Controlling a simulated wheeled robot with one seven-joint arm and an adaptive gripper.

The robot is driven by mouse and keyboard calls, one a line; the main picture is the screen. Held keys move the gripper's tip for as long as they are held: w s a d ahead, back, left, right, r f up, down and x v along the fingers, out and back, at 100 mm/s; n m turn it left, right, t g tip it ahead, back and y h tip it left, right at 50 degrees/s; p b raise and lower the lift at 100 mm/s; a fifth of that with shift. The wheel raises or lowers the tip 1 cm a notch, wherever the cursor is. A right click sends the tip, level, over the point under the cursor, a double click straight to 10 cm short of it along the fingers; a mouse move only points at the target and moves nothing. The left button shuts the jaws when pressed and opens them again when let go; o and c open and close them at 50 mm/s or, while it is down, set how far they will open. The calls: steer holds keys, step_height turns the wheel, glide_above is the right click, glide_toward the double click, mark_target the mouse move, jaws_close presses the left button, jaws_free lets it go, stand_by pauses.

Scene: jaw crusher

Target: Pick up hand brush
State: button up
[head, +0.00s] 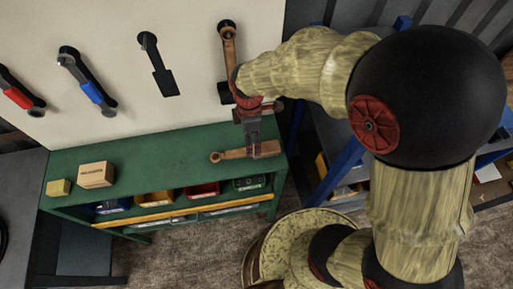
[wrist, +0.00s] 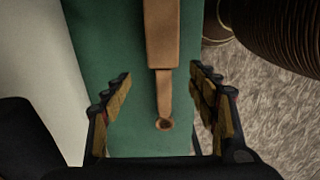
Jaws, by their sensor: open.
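The hand brush (head: 236,154) is a brown wooden tool with a narrow handle and a wider block. It lies on the green bench top (head: 150,160), its holed handle end to the left. My gripper (head: 254,141) is above the bench, over the brush's wider part. In the wrist view, the brush (wrist: 164,92) runs down the middle, with its handle and end hole between the two spread fingers of my gripper (wrist: 160,80). The fingers are open and empty. Whether they touch the brush or how high they are above it cannot be told.
A similar wooden tool (head: 228,48) hangs on the pale board behind my arm. Red-handled (head: 18,97) and blue-handled (head: 90,90) tools and a black shape (head: 158,68) are on the board. A cardboard box (head: 95,175) and yellow block (head: 58,188) sit at the bench's left; its middle is clear.

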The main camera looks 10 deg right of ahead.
mark_target(269, 149)
steer(key=f, duration=0.6)
steer(key=shift+s+a+f+b, duration=0.25)
steer(key=shift+a+f+b, duration=0.05)
steer(key=shift+a+f, duration=0.05)
steer(key=shift+c, duration=0.7)
steer(key=c, duration=1.1)
steer(key=shift+c, duration=0.5)
steer(key=shift+r, duration=0.1)
